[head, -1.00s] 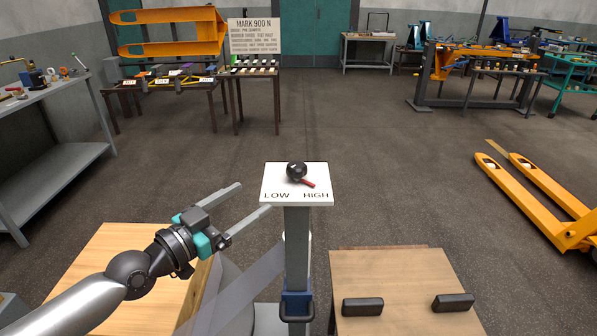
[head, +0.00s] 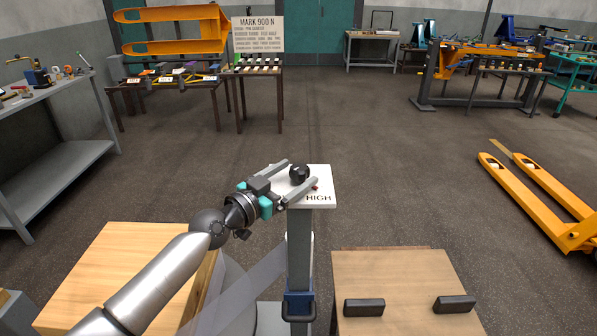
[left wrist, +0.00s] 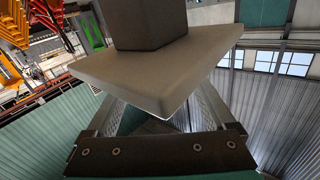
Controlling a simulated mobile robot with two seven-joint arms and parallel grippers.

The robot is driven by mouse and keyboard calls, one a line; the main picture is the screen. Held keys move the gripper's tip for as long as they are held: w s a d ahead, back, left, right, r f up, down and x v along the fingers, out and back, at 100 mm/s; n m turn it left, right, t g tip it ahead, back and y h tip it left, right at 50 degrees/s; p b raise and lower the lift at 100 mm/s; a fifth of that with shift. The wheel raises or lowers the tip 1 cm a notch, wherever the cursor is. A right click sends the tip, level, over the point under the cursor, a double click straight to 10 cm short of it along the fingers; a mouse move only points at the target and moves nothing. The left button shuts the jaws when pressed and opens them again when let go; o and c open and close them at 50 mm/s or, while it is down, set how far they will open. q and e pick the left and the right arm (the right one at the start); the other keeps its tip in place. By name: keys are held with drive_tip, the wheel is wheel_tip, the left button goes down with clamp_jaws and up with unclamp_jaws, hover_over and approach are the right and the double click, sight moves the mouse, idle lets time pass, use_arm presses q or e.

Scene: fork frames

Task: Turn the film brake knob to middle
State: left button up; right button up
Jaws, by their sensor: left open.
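The film brake knob (head: 299,173) is a black round knob on a white plate (head: 322,172) atop a grey post (head: 299,250). A bit of its red pointer shows towards the HIGH side; the rest is hidden. HIGH is readable and LOW is covered by my gripper. My left gripper (head: 301,172) is open, with one finger on each side of the knob in the head view; I cannot tell if either touches it. In the left wrist view, the plate's underside (left wrist: 120,85) hides the knob and the fingertips. My right gripper is not in view.
A wooden board with two black blocks (head: 364,307) is at lower right. A wooden box (head: 125,262) stands under my left arm. A yellow pallet fork (head: 535,195) lies at right. Benches line the back and left; the middle floor is clear.

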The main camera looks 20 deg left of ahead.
use_arm(q)
drive_tip(key=shift+x, duration=0.95)
drive_tip(key=shift+c, duration=0.2)
